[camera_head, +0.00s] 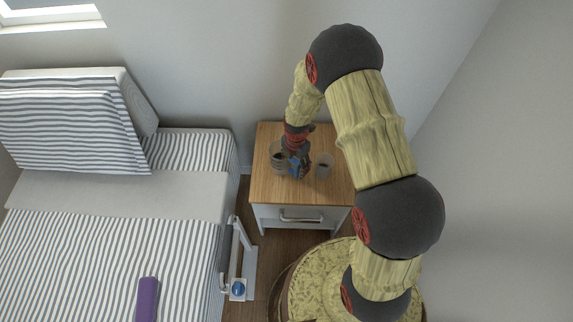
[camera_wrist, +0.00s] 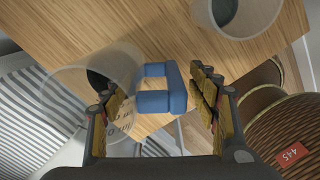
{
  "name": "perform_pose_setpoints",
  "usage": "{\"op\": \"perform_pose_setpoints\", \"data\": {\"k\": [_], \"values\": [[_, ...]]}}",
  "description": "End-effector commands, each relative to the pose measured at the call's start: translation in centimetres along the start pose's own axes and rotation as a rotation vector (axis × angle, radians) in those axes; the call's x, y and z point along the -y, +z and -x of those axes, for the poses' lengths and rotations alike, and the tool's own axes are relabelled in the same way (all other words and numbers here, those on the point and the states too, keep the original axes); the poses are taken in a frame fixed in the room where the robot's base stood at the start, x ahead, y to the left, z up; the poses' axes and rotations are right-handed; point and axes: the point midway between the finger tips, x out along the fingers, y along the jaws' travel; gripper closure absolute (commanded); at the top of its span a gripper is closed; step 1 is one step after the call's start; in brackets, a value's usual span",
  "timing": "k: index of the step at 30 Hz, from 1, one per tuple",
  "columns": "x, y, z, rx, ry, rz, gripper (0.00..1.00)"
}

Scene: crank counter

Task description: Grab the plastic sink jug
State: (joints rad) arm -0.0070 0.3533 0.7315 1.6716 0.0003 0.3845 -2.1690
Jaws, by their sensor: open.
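The clear plastic jug (camera_head: 279,157) stands on the wooden top of the nightstand, toward its left side. In the wrist view the clear jug (camera_wrist: 68,95) is at the left, with printed marks on its wall and a dark area inside. A blue C-shaped handle (camera_wrist: 172,92) shows beside it and appears joined to it. My gripper (camera_wrist: 160,100) is open, with the blue handle showing between its fingers. The left finger overlaps the jug's wall in the picture; I cannot tell whether it touches. In the head view my gripper (camera_head: 296,164) is over the nightstand, partly hiding the handle.
A greyish cup (camera_head: 324,165) with dark contents stands close to the right of my gripper; it also shows in the wrist view (camera_wrist: 262,18). The nightstand (camera_head: 264,195) has a drawer with a metal handle. A striped bed (camera_head: 105,240) is at the left, a wall behind.

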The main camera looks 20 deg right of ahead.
Motion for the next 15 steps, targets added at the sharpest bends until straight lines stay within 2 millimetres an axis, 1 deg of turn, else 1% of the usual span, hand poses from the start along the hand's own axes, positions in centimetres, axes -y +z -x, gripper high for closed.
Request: {"op": "perform_pose_setpoints", "data": {"k": [1, 3, 6, 13, 15], "values": [[0.1, -0.2, -1.3, -0.001, -0.001, 0.0, 0.4], [0.1, -0.2, -2.3, -0.001, -0.001, 0.0, 0.4], [0.2, -0.2, -3.3, -0.001, -0.002, 0.0, 0.4], [0.1, -0.2, -3.3, 0.0, 0.0, -0.001, 0.4], [0.1, -0.2, -3.3, 0.0, 0.0, -0.001, 0.44]]}}
